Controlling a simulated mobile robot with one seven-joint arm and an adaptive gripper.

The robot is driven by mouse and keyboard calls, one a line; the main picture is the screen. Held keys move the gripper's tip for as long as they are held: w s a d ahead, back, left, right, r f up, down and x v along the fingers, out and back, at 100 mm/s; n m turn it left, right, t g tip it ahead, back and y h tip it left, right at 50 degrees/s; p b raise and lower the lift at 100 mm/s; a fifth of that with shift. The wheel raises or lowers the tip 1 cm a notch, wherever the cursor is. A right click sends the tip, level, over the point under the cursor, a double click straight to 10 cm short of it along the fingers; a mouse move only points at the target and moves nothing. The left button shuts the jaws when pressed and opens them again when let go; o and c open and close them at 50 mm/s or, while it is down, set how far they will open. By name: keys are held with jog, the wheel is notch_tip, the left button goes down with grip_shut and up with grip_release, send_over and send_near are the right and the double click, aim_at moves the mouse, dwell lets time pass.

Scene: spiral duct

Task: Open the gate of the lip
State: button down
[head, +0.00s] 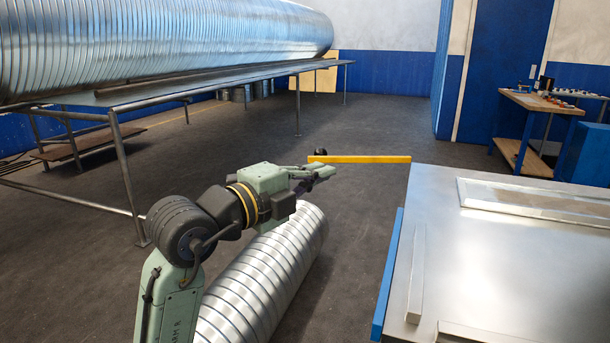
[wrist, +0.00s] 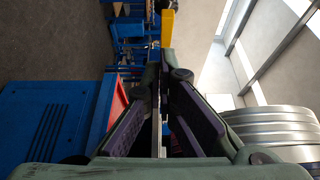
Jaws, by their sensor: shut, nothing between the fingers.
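A yellow bar (head: 360,159), which looks like the gate, lies level in the head view, from just beyond my gripper to near the metal-topped table. A dark round knob (head: 320,153) shows by its left end; I cannot tell whether it belongs to the bar. My gripper (head: 328,171) is shut and empty, just in front of the bar's left end. In the wrist view the green fingers with dark purple pads (wrist: 160,75) come together, and a yellow piece (wrist: 168,28) shows past their tips. I cannot tell whether the fingers touch it.
A spiral duct (head: 262,275) lies on the floor below my arm. The metal-topped table (head: 520,265) with a blue edge stands at the right. A large duct (head: 160,45) rests on a long rack at the left. A wooden workbench (head: 540,103) stands far right. The middle floor is clear.

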aim_at(314, 159)
jog(key=shift+w, duration=0.75)
jog(key=w+m+g+h, duration=0.1)
jog(key=w, duration=0.1)
jog(key=w+m+g+h+b, duration=0.1)
jog(key=w, duration=0.1)
jog(key=w+m+g+h+b, duration=0.1)
jog(key=w, duration=0.1)
jog(key=shift+w+a+g, duration=0.15)
jog(key=shift+a+g, duration=0.15)
jog(key=shift+a, duration=0.05)
jog(key=shift+w+b, duration=0.3)
jog(key=shift+w, duration=0.1)
jog(key=shift+s, duration=0.15)
